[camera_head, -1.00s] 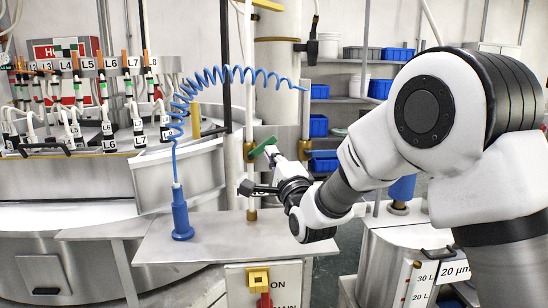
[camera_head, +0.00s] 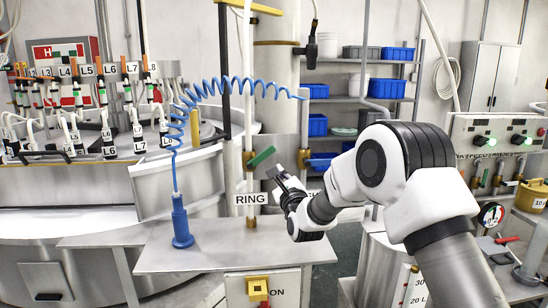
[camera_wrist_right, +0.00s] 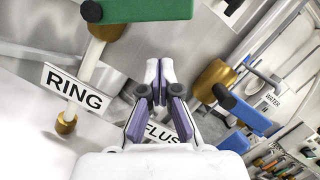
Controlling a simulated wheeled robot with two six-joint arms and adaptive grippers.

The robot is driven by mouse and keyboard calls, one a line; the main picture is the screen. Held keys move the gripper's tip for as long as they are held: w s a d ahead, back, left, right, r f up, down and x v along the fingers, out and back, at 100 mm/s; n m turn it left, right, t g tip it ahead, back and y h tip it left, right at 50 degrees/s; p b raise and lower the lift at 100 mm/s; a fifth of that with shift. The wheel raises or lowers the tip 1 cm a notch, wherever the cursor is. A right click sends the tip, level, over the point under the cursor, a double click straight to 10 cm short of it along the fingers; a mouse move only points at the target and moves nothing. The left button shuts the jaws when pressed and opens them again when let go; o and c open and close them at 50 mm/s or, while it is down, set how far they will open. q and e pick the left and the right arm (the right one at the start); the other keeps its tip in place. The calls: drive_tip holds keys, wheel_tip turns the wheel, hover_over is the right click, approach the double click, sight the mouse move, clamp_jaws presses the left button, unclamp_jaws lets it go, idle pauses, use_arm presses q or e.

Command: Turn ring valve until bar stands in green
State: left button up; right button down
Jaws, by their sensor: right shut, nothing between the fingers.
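The ring valve has a green lever handle (camera_head: 262,157) on a brass body (camera_head: 249,160), on a thin vertical pipe above the white RING label (camera_head: 250,198). The handle slants up to the right. In the wrist view the green handle (camera_wrist_right: 140,12) crosses the top, with the RING label (camera_wrist_right: 75,88) at left. My right gripper (camera_head: 273,173) is just below and right of the handle; its fingers (camera_wrist_right: 160,82) are together and empty, apart from the handle. A small round gauge (camera_head: 491,214) stands at right; its reading is too small to tell. My left gripper is out of view.
A neighbouring brass valve (camera_head: 303,158) with a blue handle (camera_wrist_right: 243,110) is right of the ring valve. A blue coiled hose tool (camera_head: 181,222) stands on the steel shelf (camera_head: 210,252). A control panel (camera_head: 500,134) is at right.

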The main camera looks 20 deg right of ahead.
sight(261, 157)
use_arm(q)
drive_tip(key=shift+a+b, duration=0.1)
drive_tip(key=shift+b, duration=0.35)
use_arm(e)
drive_tip(key=r+n, duration=0.1)
drive_tip(key=a+r+n, duration=0.1)
drive_tip(key=a+r+n+y, duration=0.1)
drive_tip(key=r, duration=0.1)
drive_tip(key=shift+w, duration=0.1)
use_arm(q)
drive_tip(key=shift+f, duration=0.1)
